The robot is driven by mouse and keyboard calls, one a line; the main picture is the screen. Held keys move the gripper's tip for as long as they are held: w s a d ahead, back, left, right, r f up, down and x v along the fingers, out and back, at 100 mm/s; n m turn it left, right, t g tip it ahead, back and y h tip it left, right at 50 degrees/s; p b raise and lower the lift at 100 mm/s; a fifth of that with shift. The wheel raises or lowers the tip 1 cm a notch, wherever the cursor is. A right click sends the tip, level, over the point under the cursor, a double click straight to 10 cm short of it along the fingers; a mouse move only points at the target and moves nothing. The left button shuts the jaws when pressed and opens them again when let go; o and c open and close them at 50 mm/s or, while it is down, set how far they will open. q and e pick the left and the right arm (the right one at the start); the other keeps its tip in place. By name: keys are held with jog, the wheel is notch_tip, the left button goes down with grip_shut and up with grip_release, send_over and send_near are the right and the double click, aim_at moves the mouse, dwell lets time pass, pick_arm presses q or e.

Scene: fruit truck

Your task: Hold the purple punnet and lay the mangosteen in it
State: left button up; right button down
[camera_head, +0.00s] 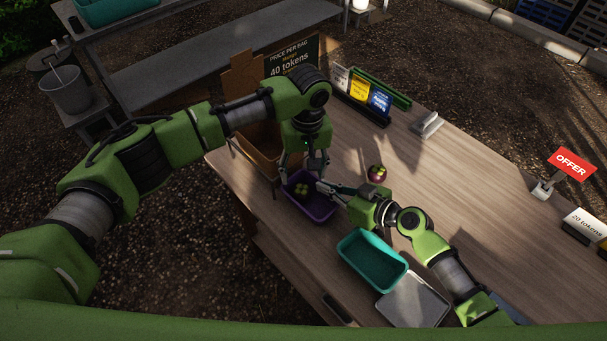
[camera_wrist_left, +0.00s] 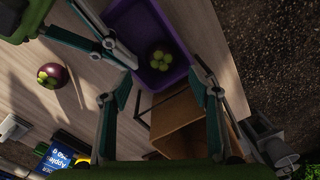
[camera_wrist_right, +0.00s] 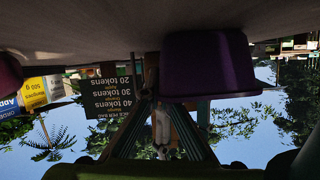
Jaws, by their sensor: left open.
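The purple punnet (camera_head: 318,211) stands on the table's near edge; it also shows in the left wrist view (camera_wrist_left: 122,20) and right wrist view (camera_wrist_right: 208,65). A mangosteen with a green crown (camera_head: 301,189) lies inside it, seen too in the left wrist view (camera_wrist_left: 160,60). My left gripper (camera_head: 303,168) is open above the punnet, fingers apart with nothing between them. My right gripper (camera_head: 322,186) is at the punnet's side; its fingers close in around the wall at the rim. A second, dark purple mangosteen (camera_head: 376,173) lies on the table beyond my right gripper.
A teal punnet (camera_head: 372,261) and a grey tray (camera_head: 414,300) are nearer on the table. A brown box (camera_head: 262,140) stands by the left edge, beside my left arm. Price cards (camera_head: 362,96) line the back. The table's middle right is clear.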

pick_arm(q)
notch_tip(320, 180, up, 8)
dwell(1.0)
pick_arm(e)
jog(key=c, duration=2.2)
grip_release()
jog(key=shift+d, duration=0.15)
